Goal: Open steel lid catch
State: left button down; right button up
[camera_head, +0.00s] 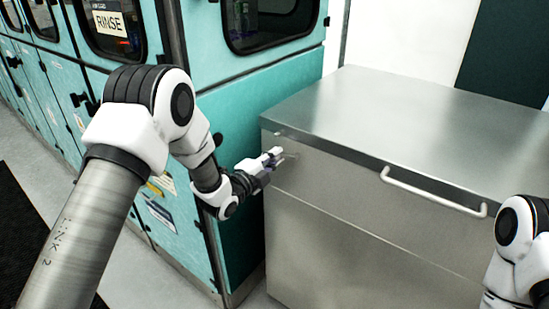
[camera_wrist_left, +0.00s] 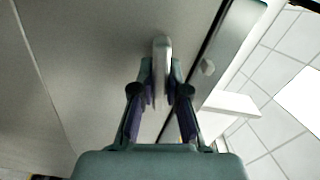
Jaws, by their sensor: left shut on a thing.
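The steel chest (camera_head: 345,215) stands at the right in the head view, with its flat steel lid (camera_head: 420,120) down. The lid catch (camera_head: 289,155) is a small metal lever on the chest's front near its left top corner. It also shows in the left wrist view (camera_wrist_left: 162,50), its rounded end between my fingers. My left gripper (camera_head: 275,157) is at the catch, and in the left wrist view (camera_wrist_left: 161,88) its fingers are shut on it. My right gripper is out of view; only part of my right arm shows at the lower right.
A white bar handle (camera_head: 430,190) runs along the lid's front edge. A teal machine with a RINSE sign (camera_head: 110,22) stands close at the left of the chest. A dark mat (camera_head: 20,235) lies on the floor at the left.

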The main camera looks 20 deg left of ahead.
pick_arm(q)
jog(key=c, duration=1.2)
grip_release()
jog(key=shift+o, duration=0.2)
jog(key=v, duration=1.2)
